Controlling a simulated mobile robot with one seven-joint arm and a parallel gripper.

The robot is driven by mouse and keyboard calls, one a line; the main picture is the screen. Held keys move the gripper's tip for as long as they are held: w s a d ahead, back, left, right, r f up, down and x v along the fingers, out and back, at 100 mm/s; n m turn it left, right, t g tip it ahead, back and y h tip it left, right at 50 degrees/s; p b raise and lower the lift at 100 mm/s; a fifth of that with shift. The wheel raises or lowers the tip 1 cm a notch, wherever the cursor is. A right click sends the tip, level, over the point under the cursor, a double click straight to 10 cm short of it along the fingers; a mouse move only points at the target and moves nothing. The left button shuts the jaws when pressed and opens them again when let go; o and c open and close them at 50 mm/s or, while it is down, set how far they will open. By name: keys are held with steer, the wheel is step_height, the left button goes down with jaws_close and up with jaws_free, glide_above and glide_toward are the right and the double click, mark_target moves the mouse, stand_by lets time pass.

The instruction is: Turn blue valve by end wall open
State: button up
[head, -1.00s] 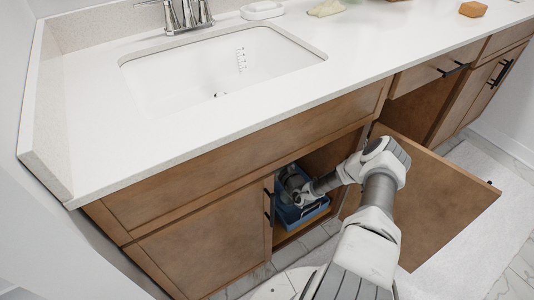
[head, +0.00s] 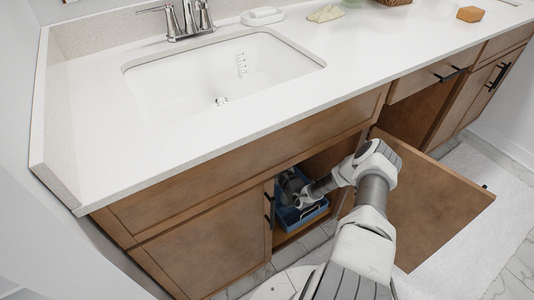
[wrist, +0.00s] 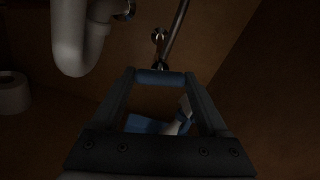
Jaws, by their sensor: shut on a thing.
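The blue valve's handle (wrist: 161,77) shows in the wrist view as a short blue bar between my two fingertips. My gripper (wrist: 160,82) is shut on it, one finger at each end. Behind it are a dark valve body and a thin metal supply pipe (wrist: 177,28) running up, with a round chrome wall plate (wrist: 159,34). In the head view my gripper (head: 297,196) is inside the open cabinet under the sink. The valve is hidden there, and its turn angle is hard to judge in the dark wrist view.
A blue bin (head: 301,216) stands on the cabinet floor below my gripper. A white drain pipe (wrist: 75,35) hangs at upper left in the wrist view, with a white roll (wrist: 13,93) further left. The open cabinet door (head: 430,205) is right of my arm.

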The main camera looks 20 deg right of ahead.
steer(key=shift+n+p, duration=3.5)
steer(key=shift+n, duration=3.8)
steer(key=o, duration=1.2)
steer(key=shift+o, duration=0.2)
steer(key=shift+s, duration=0.15)
steer(key=s+d+p, duration=0.3)
steer(key=s+p, duration=0.1)
steer(key=s, duration=1.3)
steer(key=shift+d, duration=0.2)
